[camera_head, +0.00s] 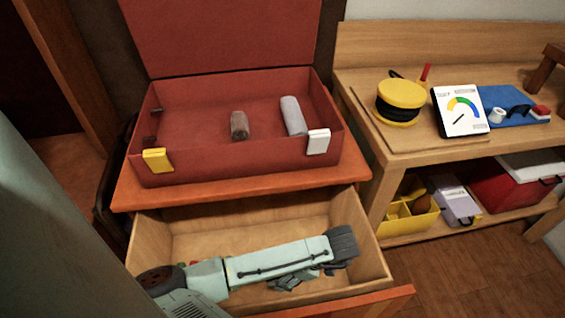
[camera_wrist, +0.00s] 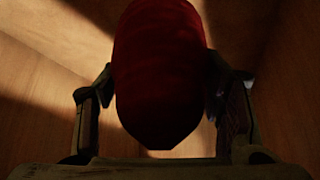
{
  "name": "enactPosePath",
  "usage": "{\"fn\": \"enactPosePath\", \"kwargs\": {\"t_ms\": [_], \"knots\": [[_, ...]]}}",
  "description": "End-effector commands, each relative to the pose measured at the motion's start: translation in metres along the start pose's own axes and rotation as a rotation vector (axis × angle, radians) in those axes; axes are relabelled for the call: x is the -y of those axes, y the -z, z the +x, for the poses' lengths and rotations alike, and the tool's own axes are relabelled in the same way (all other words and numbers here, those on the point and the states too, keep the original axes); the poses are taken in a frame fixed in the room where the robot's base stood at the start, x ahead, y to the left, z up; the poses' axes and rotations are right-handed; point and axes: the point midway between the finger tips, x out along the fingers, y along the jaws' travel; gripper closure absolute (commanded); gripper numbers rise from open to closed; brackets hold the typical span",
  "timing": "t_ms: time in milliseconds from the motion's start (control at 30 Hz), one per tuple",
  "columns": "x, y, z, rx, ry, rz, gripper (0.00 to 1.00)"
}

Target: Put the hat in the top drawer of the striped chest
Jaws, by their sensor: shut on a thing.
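An open drawer (camera_head: 360,240) of pale wood is pulled out below the orange-edged top (camera_head: 240,185) of a chest; I cannot make out stripes on it. My arm reaches into the drawer, and my gripper (camera_head: 297,279) is low inside it, partly hidden by the arm. In the wrist view my gripper (camera_wrist: 165,100) is shut on a dark red, rounded thing (camera_wrist: 158,70), which looks like the hat. Wooden drawer walls surround it. The held thing is hidden in the head view.
An open red case (camera_head: 190,170) with a grey roll (camera_head: 293,115) and a brown cylinder (camera_head: 239,125) stands on the chest. A small red and green thing (camera_head: 187,264) shows in the drawer's left. A wooden bench (camera_head: 410,150) with tools stands at right.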

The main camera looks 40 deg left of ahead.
Motion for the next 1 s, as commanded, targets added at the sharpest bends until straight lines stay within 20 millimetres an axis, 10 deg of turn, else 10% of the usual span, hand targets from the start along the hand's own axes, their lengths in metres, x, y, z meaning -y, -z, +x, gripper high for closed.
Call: {"fn": "enactPosePath", "kwargs": {"t_ms": [267,300,567,1000], "knots": [[0.000,-0.003,0.005,0.000,0.000,0.000,0.67],[0.000,-0.003,0.005,0.000,0.000,0.000,0.36],[0.000,-0.003,0.005,0.000,0.000,0.000,0.19],[-0.001,0.004,-0.005,-0.002,-0.002,0.002,0.18]]}}
